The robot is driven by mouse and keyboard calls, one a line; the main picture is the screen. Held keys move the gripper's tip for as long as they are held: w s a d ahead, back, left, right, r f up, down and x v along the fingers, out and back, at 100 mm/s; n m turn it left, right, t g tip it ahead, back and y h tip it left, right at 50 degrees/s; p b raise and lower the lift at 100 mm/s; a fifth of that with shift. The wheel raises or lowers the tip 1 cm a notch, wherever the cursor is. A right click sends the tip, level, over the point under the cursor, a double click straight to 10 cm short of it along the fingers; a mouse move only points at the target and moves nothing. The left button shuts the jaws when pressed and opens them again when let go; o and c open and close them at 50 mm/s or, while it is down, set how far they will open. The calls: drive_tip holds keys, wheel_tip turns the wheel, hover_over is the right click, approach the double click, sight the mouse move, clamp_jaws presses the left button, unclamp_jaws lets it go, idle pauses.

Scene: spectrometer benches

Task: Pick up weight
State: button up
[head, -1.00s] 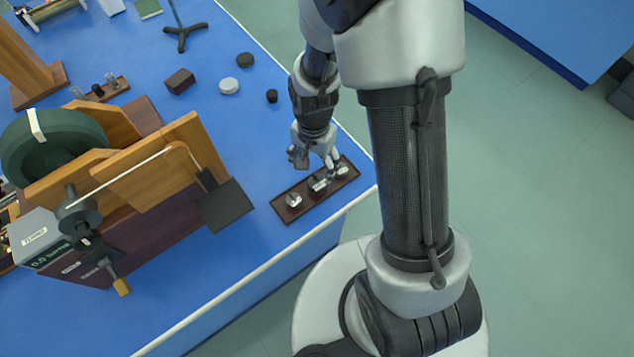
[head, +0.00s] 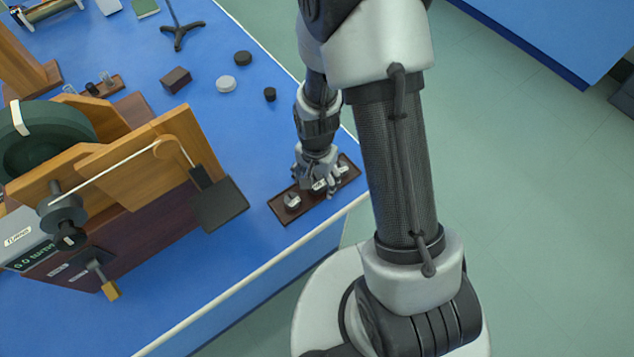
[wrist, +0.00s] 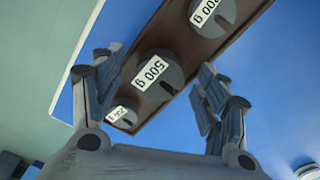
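A dark brown tray (head: 276,211) at the bench edge holds three metal slotted weights in a row. In the wrist view, a weight labelled 500 g (wrist: 172,87) sits in the middle of the tray. Another weight labelled 500 g (wrist: 228,14) is at the top right. A smaller weight (wrist: 128,121) is at the lower left, its label hard to read. My gripper (wrist: 158,66) is open, with its fingers on either side of the middle weight and apart from it. In the head view my gripper (head: 318,181) is low over the tray and partly hides the weights.
A wooden apparatus (head: 130,175) with a green wheel and a hanging dark plate (head: 219,203) stands left of the tray. Dark and pale discs (head: 226,84) and a small dark block (head: 270,94) lie farther back on the blue bench.

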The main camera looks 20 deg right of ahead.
drive_tip(key=c, duration=1.5)
drive_tip(key=shift+r, duration=0.15)
